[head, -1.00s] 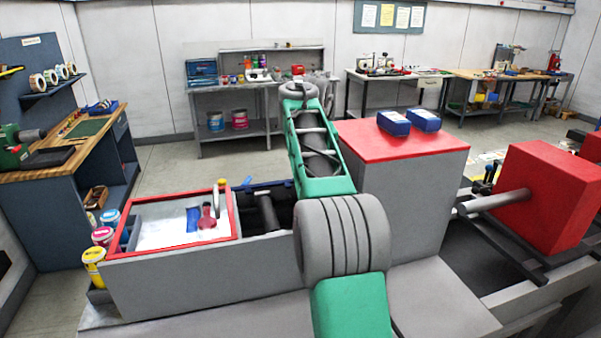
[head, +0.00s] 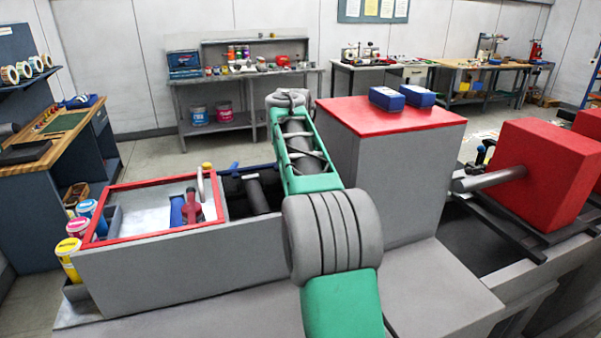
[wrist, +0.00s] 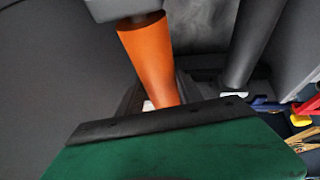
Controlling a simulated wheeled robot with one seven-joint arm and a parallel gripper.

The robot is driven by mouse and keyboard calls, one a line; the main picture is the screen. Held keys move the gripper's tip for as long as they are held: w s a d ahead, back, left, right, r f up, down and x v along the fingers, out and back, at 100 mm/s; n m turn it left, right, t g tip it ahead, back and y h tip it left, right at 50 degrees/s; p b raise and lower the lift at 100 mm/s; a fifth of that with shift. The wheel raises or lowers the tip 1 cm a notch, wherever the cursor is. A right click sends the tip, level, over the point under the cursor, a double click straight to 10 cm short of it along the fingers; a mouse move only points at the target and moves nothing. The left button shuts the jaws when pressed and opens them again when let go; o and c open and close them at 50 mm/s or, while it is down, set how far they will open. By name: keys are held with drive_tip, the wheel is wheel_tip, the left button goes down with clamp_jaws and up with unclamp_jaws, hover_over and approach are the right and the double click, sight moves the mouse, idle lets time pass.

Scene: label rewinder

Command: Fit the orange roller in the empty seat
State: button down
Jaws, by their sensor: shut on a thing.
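The orange roller (wrist: 150,60) shows in the wrist view, slanting from a grey block at the top edge down to the black edge of my gripper (wrist: 160,118). My gripper is shut on the roller; its fingertips are mostly hidden behind its green and black body. In the head view my arm covers my gripper, and the orange roller does not show. A dark grey roller (wrist: 250,40) stands to the right of the orange one in the wrist view. A grey roller also shows in the open bay (head: 256,194) in the head view. I cannot make out the empty seat.
A red-rimmed tray (head: 150,183) with small tools sits left of the bay. A red-topped cabinet (head: 385,165) stands close to the right of my arm. A red block with a grey shaft (head: 545,180) is farther right. Paint cans (head: 70,255) stand at the left.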

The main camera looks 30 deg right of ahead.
wheel_tip(320, 180, down, 4)
drive_tip(key=b, duration=0.2)
drive_tip(key=shift+b, duration=0.3)
drive_tip(key=shift+f+b, duration=0.6)
drive_tip(key=shift+f, duration=0.25)
drive_tip(key=shift+s+a, duration=0.1)
drive_tip(key=c, duration=1)
unclamp_jaws()
drive_tip(key=shift+f, duration=0.15)
drive_tip(key=o, duration=0.3)
